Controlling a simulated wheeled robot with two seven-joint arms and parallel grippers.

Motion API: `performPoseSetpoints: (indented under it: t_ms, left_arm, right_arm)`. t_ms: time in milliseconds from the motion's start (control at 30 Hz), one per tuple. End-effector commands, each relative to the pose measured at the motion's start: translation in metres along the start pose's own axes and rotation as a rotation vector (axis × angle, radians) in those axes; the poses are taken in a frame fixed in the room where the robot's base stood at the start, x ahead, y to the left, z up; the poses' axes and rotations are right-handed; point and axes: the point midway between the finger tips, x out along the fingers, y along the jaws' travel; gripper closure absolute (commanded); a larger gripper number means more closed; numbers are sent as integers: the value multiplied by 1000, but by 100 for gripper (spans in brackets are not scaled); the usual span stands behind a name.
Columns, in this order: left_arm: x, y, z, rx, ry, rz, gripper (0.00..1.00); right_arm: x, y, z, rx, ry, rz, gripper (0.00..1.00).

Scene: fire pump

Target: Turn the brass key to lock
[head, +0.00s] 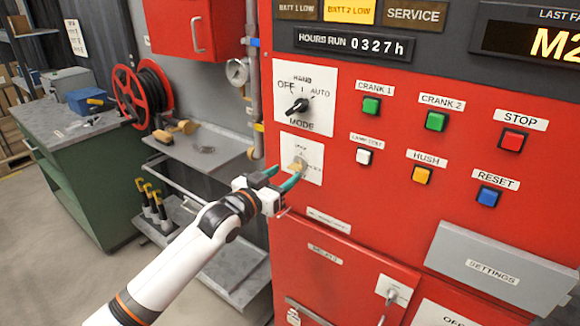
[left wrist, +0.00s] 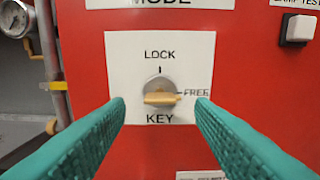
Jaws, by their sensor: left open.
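The brass key (head: 298,165) sits in a lock on a white plate on the red panel. In the left wrist view the key (left wrist: 160,98) lies flat, its bar horizontal, in a round grey barrel (left wrist: 159,86). The plate (left wrist: 120,60) reads LOCK above, FREE at the right and KEY below. A short mark at the right stands beside FREE, level with the bar. My left gripper (head: 281,178) is open in front of the plate. Its green fingers stand on either side of the key in the left wrist view, apart from it. My right gripper is not in view.
The black MODE knob (head: 298,106) is just above the key plate. Coloured buttons, among them a white lamp test button (head: 363,156), are to the right. A grey SETTINGS cover (head: 495,265) juts out lower right. A pipe with a gauge (head: 238,72) runs along the panel's left.

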Motion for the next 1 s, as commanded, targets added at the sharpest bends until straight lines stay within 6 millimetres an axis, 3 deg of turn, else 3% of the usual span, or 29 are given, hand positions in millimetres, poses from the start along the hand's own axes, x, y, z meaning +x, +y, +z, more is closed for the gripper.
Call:
performPoseSetpoints:
  t_ms: [100, 300, 667, 933, 1000]
  left_arm:
    - [18, 0, 2, -1, 0, -1, 51]
    - [35, 0, 1, 0, -1, -1, 51]
    - [38, 0, 0, 1, 0, 0, 51]
    - [38, 0, 0, 0, 0, 0, 93]
    - [38, 0, 0, 0, 0, 0, 96]
  right_arm:
    - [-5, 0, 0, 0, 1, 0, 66]
    - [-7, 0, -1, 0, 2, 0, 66]
    - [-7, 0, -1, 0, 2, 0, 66]
    - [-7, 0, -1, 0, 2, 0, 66]
    - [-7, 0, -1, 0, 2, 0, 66]
